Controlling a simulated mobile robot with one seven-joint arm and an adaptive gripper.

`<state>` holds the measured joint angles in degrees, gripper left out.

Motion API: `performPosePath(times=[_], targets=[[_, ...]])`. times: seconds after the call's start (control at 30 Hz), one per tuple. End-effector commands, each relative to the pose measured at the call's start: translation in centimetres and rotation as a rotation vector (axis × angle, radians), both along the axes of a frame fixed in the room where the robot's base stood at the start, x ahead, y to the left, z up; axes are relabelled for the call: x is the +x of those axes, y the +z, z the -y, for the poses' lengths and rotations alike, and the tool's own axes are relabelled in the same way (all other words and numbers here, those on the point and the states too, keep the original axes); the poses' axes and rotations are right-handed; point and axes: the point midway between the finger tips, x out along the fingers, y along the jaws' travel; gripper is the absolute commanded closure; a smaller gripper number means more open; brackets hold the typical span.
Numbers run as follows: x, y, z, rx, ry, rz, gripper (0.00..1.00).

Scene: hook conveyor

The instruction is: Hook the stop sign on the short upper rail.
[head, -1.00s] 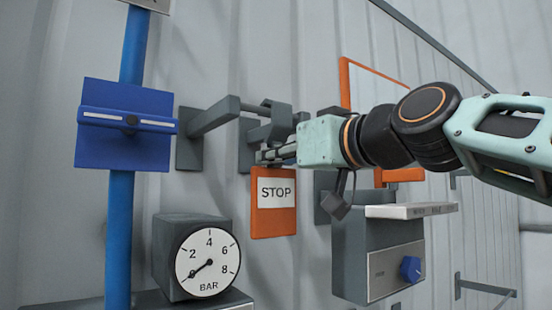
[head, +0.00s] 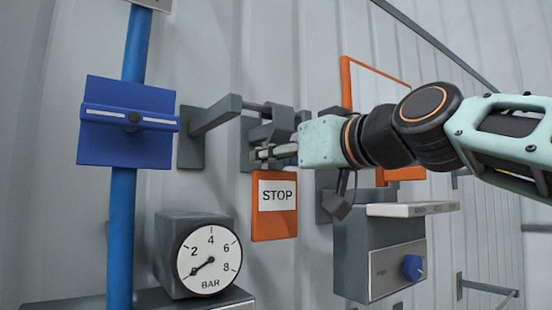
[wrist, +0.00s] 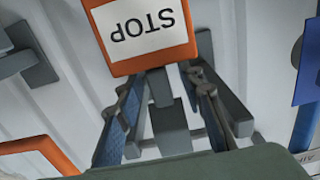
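The orange stop sign (head: 274,225) hangs upright in the head view, just below my gripper (head: 262,154). Its dark grey hook (head: 279,119) rises above my fingers, at the thin rod of the short upper rail (head: 255,107). The hook appears to be over the rod, but my gripper partly hides the contact. In the wrist view the sign (wrist: 140,60) appears upside down at the top, beyond my fingers. The fingers (wrist: 167,80) stand apart, with grey hook or bracket parts between them. I see no clear contact with the sign.
A blue plate (head: 125,150) on a blue post (head: 121,235) stands left of the rail. A pressure gauge (head: 209,262) is below left. A grey control box (head: 375,260) with a blue knob and ledge is below right of my gripper. An orange-framed panel (head: 375,85) is behind.

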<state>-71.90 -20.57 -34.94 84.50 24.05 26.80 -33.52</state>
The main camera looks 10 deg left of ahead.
Motion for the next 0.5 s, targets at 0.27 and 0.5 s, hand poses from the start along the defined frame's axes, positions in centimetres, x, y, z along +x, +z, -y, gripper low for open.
performPosePath(times=[0.27, 0.5], targets=[[-0.6, 0.0, 0.9, 0.0, -0.001, 0.0, 0.65], [-3.5, 0.1, 4.3, 0.002, -0.002, 0.002, 0.65]])
